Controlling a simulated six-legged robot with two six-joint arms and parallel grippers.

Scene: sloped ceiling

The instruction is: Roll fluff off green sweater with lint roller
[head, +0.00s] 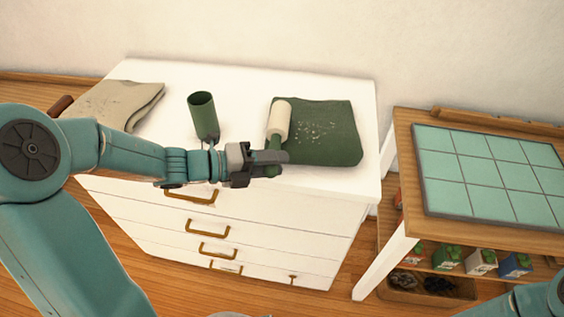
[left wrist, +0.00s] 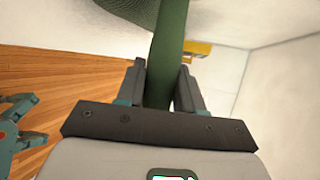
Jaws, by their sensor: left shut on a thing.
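The green sweater (head: 335,140) lies folded on the white dresser top, with pale fluff (head: 316,130) scattered over its middle. The lint roller has a white roll (head: 278,119) that lies over the sweater's left edge; whether it touches the cloth is not clear. My left gripper (head: 268,164) is shut on the roller's green handle, at the dresser's front edge. In the left wrist view the handle (left wrist: 169,50) runs up between the two fingers (left wrist: 163,85).
A green cup-like holder (head: 203,117) stands left of the sweater. A beige folded cloth (head: 120,103) lies at the dresser's left. A table with a teal tiled top (head: 490,170) stands at the right, with cartons (head: 480,262) below. White dresser top is bare behind the holder.

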